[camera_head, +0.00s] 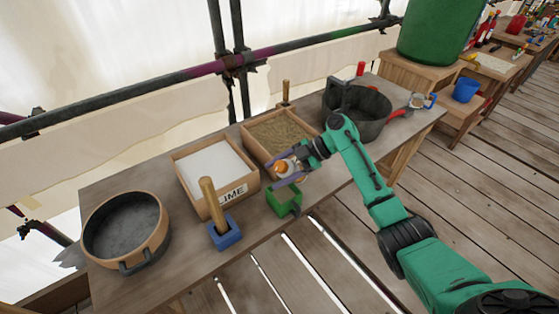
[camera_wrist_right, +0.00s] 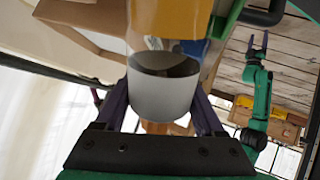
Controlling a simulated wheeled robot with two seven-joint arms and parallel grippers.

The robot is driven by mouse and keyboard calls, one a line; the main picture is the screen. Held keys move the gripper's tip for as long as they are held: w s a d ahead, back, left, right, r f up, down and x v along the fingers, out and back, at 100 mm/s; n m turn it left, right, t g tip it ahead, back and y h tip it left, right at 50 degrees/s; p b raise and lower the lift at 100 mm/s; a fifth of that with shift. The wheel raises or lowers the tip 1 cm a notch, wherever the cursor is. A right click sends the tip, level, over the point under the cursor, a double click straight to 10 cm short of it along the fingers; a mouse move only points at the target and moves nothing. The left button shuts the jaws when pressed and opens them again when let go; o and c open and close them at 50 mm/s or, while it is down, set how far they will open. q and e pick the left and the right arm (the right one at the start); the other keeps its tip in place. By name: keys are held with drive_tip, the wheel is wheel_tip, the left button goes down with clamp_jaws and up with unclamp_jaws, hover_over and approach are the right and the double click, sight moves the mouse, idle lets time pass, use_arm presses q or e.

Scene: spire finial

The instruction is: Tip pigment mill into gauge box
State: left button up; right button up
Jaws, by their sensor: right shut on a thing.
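The pigment mill (camera_head: 283,168) is a small cylinder with an orange-yellow part and a white part. My right gripper (camera_head: 288,172) is shut on it and holds it over the green gauge box (camera_head: 283,205). The mill looks tilted, with its orange end toward the box. In the right wrist view the mill (camera_wrist_right: 168,95) sits between the purple fingers, and a green edge of the box (camera_wrist_right: 226,20) shows behind it. The inside of the box is mostly hidden, and no falling pigment can be made out. My left gripper (camera_wrist_right: 258,44) appears open and empty in the wrist view.
On the bench stand a round tub (camera_head: 153,243), a blue block with a wooden handle (camera_head: 226,236), a white-filled LIME box (camera_head: 185,182), a sand-filled box (camera_head: 253,155) and a dark bucket (camera_head: 375,127). Bare bench top (camera_head: 190,262) lies along the front edge.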

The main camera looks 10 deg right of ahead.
drive_tip(key=shift+s+a+f+n+t+h+p, duration=0.1)
drive_tip(key=shift+a+n+t+h+p, duration=0.1)
drive_tip(key=shift+h+p, duration=0.4)
drive_tip(key=shift+s+a+f+n+t+h+p, duration=0.1)
drive_tip(key=shift+n+h+p, duration=0.1)
drive_tip(key=shift+h+p, duration=0.4)
drive_tip(key=h+p, duration=0.1)
drive_tip(key=a+f+n+t+h+p, duration=0.1)
drive_tip(key=h, duration=0.1)
drive_tip(key=t+h+p, duration=0.1)
drive_tip(key=shift+s+a+f+h, duration=0.15)
drive_tip(key=shift+s+h, duration=0.15)
drive_tip(key=shift+s, duration=0.05)
drive_tip(key=shift+a+f+n+t+h, duration=0.1)
drive_tip(key=shift+f+n+t+h, duration=0.15)
drive_tip(key=shift+n+t+h, duration=0.25)
drive_tip(key=shift+f+t+h, duration=0.5)
drive_tip(key=shift+f+h, duration=0.15)
drive_tip(key=shift+h, duration=0.55)
drive_tip(key=shift+p, duration=0.3)
